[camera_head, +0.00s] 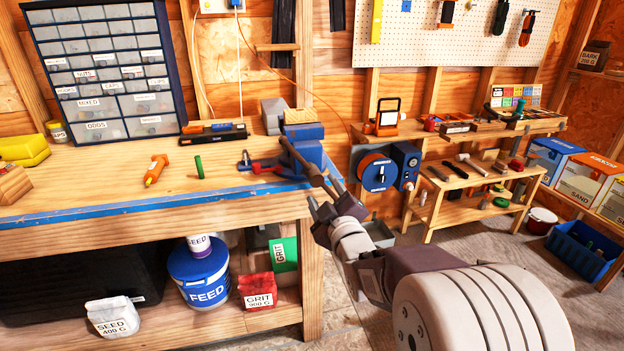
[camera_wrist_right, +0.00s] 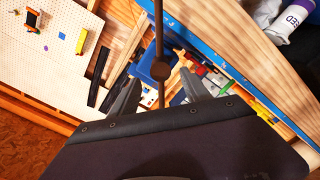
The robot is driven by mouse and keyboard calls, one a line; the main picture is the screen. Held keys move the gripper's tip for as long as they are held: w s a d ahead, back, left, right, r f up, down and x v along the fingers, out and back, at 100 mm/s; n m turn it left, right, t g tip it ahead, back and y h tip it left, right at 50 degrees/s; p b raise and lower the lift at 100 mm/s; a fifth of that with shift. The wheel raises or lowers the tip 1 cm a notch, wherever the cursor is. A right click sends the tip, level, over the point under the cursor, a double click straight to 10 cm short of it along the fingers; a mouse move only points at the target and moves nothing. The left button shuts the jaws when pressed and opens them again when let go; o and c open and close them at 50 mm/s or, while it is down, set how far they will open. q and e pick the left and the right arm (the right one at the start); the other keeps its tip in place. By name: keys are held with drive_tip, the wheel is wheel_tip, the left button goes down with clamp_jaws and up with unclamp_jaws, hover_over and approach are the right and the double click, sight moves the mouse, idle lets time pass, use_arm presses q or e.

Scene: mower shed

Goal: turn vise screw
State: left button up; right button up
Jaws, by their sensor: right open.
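A blue vise (camera_head: 308,151) is fixed at the right front corner of the wooden workbench. Its dark screw (camera_head: 316,178) points out from the bench, with a long thin handle bar (camera_head: 298,157) set aslant. In the right wrist view the bar (camera_wrist_right: 158,30) runs down from the top to a round hub (camera_wrist_right: 161,71), with blue vise body (camera_wrist_right: 147,70) behind. My right gripper (camera_head: 323,196) is just in front of the screw end. In the wrist view its open fingers (camera_wrist_right: 162,84) lie on either side of the bar and hub; contact cannot be told. My left gripper is not in view.
On the workbench (camera_head: 225,183) lie an orange tool (camera_head: 155,169), a green cylinder (camera_head: 199,167) and a red-and-blue tool (camera_head: 262,165) close to the vise. A blue reel unit (camera_head: 376,172) hangs just right of the vise. Shelves stand further right.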

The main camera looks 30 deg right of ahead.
sight(314, 175)
drive_tip(key=x, duration=0.8)
drive_tip(key=shift+w, duration=0.35)
clamp_jaws()
